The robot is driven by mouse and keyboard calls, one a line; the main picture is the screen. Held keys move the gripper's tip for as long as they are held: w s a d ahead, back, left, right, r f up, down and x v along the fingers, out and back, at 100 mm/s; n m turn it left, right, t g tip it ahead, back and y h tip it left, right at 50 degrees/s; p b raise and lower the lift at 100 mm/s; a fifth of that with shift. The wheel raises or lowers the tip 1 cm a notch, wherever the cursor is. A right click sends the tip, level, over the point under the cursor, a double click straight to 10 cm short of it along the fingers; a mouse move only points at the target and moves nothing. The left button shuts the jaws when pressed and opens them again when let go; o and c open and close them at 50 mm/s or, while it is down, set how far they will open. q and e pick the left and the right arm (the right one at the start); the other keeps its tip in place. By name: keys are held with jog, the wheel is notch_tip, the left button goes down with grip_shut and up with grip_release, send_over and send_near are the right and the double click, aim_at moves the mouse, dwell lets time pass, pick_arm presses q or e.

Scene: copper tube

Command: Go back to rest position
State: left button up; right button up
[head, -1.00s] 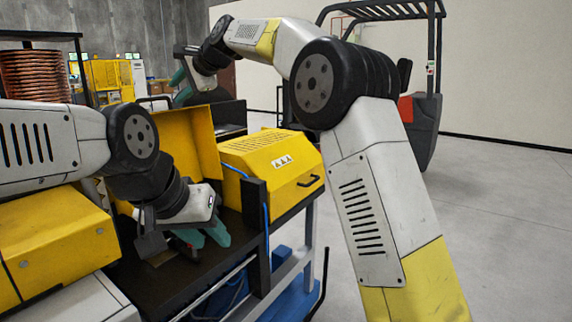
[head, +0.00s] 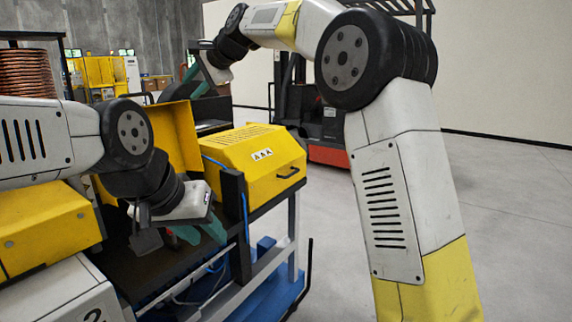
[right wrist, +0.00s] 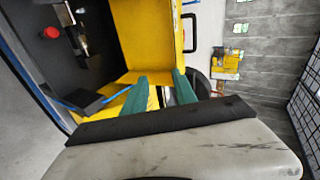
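My left gripper (head: 202,236) is low over the dark top of the workbench, in front of an upright yellow panel. Its teal fingers show apart, and I see nothing held between them. My right gripper (head: 194,82) is raised at the upper left of the head view, beyond the yellow panel. In the right wrist view its two teal fingers (right wrist: 160,90) stand apart with nothing between them, so it is open and empty. A stack of copper coils (head: 27,72) stands at the far left.
A yellow box with a black handle (head: 255,160) stands on the workbench (head: 150,268). A yellow panel (head: 172,135) rises beside it. A forklift (head: 325,130) stands behind. The floor (head: 510,230) at right is clear. A red knob (right wrist: 51,32) shows in the right wrist view.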

jog(key=s+d+f+n+h, duration=0.25)
jog(key=s+d, duration=0.35)
jog(key=d, duration=0.6)
jog(key=s+d+f+n+h, duration=0.1)
jog(key=s+d+f, duration=0.35)
jog(key=d, duration=0.75)
jog(key=s+d+f+n+h, duration=0.1)
jog(key=s+d+f, duration=0.4)
jog(key=s, duration=0.3)
jog(key=s+d+f+n+h, duration=0.1)
jog(key=s+d+f, duration=0.4)
jog(key=s, duration=0.2)
jog(key=s+d+f+n+g+h, duration=0.1)
jog(key=s+d+f+h, duration=0.1)
jog(key=s+d+f, duration=0.3)
jog(key=s, duration=0.3)
jog(key=shift+s+f, duration=0.3)
jog(key=shift+s, duration=0.05)
